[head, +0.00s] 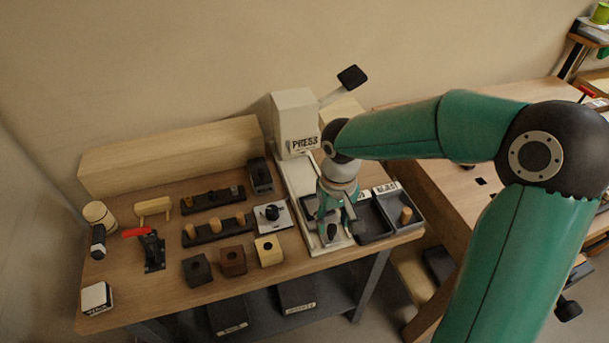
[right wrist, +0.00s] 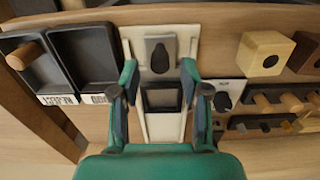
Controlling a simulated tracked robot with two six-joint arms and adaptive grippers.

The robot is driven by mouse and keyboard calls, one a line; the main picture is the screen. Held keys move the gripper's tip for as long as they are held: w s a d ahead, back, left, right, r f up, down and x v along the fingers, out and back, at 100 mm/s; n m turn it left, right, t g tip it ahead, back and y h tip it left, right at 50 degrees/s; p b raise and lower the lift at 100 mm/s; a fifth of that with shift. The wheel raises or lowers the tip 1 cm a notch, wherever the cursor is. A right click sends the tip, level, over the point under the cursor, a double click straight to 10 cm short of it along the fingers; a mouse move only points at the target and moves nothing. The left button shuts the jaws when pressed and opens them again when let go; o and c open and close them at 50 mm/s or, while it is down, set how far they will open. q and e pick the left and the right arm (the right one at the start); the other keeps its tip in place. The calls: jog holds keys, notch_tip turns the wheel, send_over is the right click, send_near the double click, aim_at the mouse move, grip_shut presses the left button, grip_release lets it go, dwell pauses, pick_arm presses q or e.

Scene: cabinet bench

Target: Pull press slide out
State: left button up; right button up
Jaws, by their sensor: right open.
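The white press (head: 297,122) stands at the back of the bench with its lever raised to the right. Its pale slide track (right wrist: 163,125) runs from the press toward the front edge. On it, in the right wrist view, are a dark square pocket (right wrist: 162,97) and a black handle (right wrist: 159,55); the handle also shows in the head view (head: 332,232). My right gripper (head: 337,214) is over the front of the track, fingers down and open. In the right wrist view its fingers (right wrist: 159,70) are on either side of the slide, and nothing is between them but the view of it. Contact cannot be told. My left gripper is out of view.
Black trays (head: 372,222) with a wooden peg (head: 406,215) sit close right of the track. Left of it are a plate with a black knob (head: 272,213), several blocks (head: 233,261) and peg racks (head: 216,229). A red-handled clamp (head: 150,247) lies farther left.

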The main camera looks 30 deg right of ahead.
jog(key=shift+r+p, duration=1.65)
jog(key=shift+r, duration=0.9)
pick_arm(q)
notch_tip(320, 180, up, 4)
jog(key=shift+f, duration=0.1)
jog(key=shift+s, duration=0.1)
pick_arm(e)
jog(key=shift+s+f, duration=0.1)
